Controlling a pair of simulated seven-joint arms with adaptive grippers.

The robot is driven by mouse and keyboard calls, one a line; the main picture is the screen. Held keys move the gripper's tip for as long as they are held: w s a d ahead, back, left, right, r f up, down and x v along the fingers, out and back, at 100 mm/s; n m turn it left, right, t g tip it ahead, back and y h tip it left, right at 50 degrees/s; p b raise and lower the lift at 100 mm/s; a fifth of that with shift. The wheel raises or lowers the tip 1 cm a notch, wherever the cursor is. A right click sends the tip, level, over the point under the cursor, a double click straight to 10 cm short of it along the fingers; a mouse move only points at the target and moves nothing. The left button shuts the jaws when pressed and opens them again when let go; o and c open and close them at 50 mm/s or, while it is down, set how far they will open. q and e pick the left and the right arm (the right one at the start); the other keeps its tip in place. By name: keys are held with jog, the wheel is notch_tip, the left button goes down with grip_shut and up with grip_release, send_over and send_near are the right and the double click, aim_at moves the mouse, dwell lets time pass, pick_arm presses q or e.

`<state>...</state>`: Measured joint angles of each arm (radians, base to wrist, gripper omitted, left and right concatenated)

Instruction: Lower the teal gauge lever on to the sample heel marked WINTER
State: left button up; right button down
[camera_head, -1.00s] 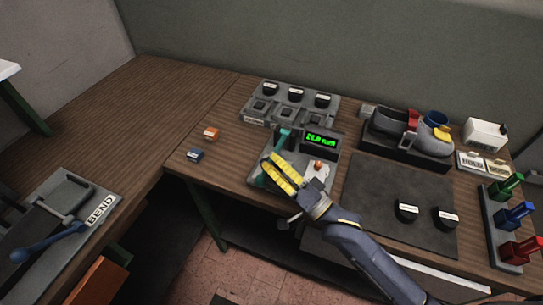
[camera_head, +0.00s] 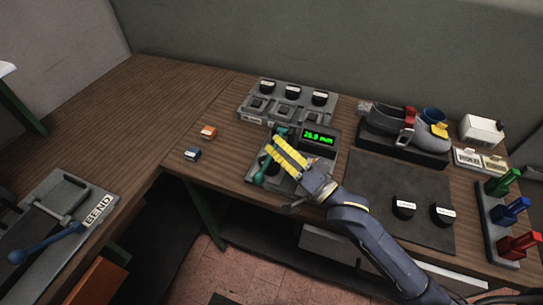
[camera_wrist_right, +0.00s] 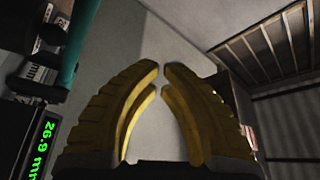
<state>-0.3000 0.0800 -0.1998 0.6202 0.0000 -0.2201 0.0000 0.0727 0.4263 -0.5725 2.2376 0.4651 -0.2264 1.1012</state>
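The teal gauge lever shows in two pieces past my right gripper (camera_head: 272,148): its knobbed end (camera_head: 259,180) hangs at the gauge's front left, and its rear part (camera_head: 281,131) stands by the green display (camera_head: 318,137), which reads 26.9 mm. In the right wrist view the teal lever (camera_wrist_right: 76,42) is at upper left, apart from the fingers. My right gripper's yellow fingers nearly meet at the tips, with nothing visible between them. A dark object (camera_head: 268,160) sits under the lever, partly hidden. I cannot read WINTER on any heel label. My left gripper is out of view.
A grey rack (camera_head: 290,113) with several dark heels is behind the gauge. Two more heels (camera_head: 403,207) lie on a dark mat (camera_head: 365,195). A shoe in a fixture (camera_head: 405,140) stands at the back right.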

jog(key=w+f+v, duration=0.1)
jog(key=v, duration=0.9)
jog(key=shift+d+f, duration=0.2)
jog(key=shift+s+f, duration=0.1)
